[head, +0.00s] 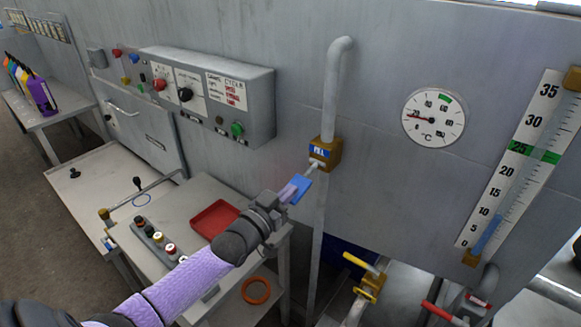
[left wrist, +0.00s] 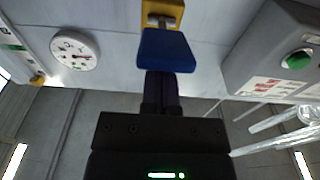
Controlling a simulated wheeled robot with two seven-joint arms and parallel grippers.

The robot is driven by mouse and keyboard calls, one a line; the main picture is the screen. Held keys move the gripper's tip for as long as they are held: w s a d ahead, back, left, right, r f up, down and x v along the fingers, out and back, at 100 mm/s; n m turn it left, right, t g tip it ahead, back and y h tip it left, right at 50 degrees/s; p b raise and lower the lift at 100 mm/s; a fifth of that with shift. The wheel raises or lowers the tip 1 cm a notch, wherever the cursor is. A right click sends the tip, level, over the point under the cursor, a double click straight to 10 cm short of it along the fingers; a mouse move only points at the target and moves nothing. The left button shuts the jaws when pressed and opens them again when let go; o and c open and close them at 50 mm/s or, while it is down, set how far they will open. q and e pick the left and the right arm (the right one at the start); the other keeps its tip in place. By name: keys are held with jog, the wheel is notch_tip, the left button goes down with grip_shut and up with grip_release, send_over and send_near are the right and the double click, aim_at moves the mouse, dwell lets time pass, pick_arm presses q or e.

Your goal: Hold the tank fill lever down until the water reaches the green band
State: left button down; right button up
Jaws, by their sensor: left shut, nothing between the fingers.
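The fill lever has a blue handle (head: 300,188) on a short metal stem, coming out of a brass valve (head: 326,154) labelled FILL on the wall pipe. The handle slopes down towards me. My left gripper (head: 291,193) is shut and empty, with its fingertips at the handle; I cannot tell whether they press on it. In the left wrist view the blue handle (left wrist: 166,50) covers the fingertips. The slanted level gauge (head: 530,115) at right has a green band (head: 534,152) at about 25. Blue water (head: 487,232) stands in its lower part, near 10.
A round temperature dial (head: 433,117) hangs on the wall. A control box (head: 210,95) juts out left of the pipe. Below are a side table with a red tray (head: 214,219), a yellow valve handle (head: 364,264) and a red one (head: 440,310).

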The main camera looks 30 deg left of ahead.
dwell(0.4)
jog(key=shift+d, duration=0.4)
jog(key=shift+a, duration=0.2)
dwell(0.8)
jog(key=shift+d, duration=0.2)
jog(key=shift+a, duration=0.2)
dwell(1.0)
jog(key=shift+d, duration=0.2)
jog(key=shift+a, duration=0.3)
